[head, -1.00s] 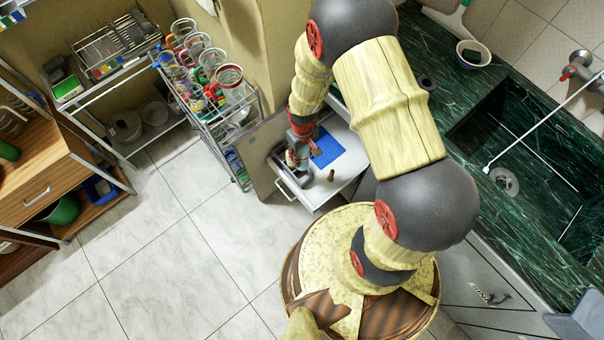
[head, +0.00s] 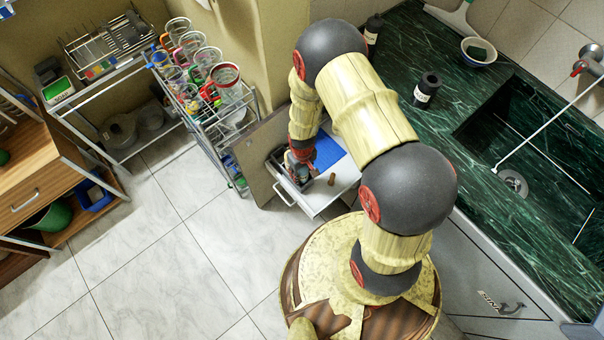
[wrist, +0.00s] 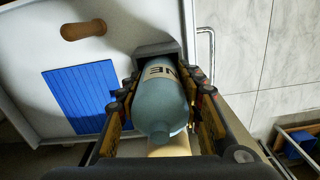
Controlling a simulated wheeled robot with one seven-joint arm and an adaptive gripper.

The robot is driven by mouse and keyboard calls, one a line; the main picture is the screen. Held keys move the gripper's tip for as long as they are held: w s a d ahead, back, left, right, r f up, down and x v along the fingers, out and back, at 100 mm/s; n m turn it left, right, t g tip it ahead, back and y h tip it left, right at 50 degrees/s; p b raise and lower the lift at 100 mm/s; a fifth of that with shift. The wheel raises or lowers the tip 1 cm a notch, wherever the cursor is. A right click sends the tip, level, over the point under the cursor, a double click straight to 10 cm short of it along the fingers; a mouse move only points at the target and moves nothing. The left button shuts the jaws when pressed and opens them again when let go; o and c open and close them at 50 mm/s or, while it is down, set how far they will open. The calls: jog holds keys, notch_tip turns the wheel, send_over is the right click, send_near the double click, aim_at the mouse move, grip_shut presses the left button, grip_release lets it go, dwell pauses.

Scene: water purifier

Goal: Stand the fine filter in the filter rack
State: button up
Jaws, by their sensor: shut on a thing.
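The fine filter (wrist: 160,100) is a blue-grey bottle-shaped cylinder with a beige band; the letters "NE" show on it in the wrist view. My gripper (wrist: 161,79) is shut around its sides. The filter's far end is at a grey holder (wrist: 157,48), apparently the filter rack, at the edge of the open white drawer. I cannot tell whether the filter is seated in it. In the head view my gripper (head: 298,169) is low over the drawer's left side, and my arm partly hides the filter there.
The white drawer (head: 318,203) also holds a blue ribbed mat (head: 327,152) and a brown peg (head: 332,179). Black labelled cylinders (head: 427,90) stand on the green counter beside the sink. A cart with several jugs (head: 226,82) stands left of the drawer. The tiled floor is clear.

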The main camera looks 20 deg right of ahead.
jog(key=shift+r, duration=0.1)
jog(key=o, duration=1.3)
notch_tip(320, 180, up, 12)
jog(key=p, duration=0.5)
jog(key=shift+w+r, duration=0.15)
notch_tip(320, 180, up, 29)
jog(key=w+m+t, duration=0.1)
jog(key=t, duration=0.2)
jog(key=s+r+t, duration=0.1)
jog(key=s+r, duration=0.4)
jog(key=s+r+m, duration=0.1)
jog(key=s+r, duration=0.4)
jog(key=r, duration=0.1)
jog(key=s+r+t, duration=0.1)
jog(key=s+r, duration=0.4)
jog(key=shift+s+r+t, duration=0.1)
jog(key=shift+r+t, duration=0.2)
jog(key=shift+r, duration=0.05)
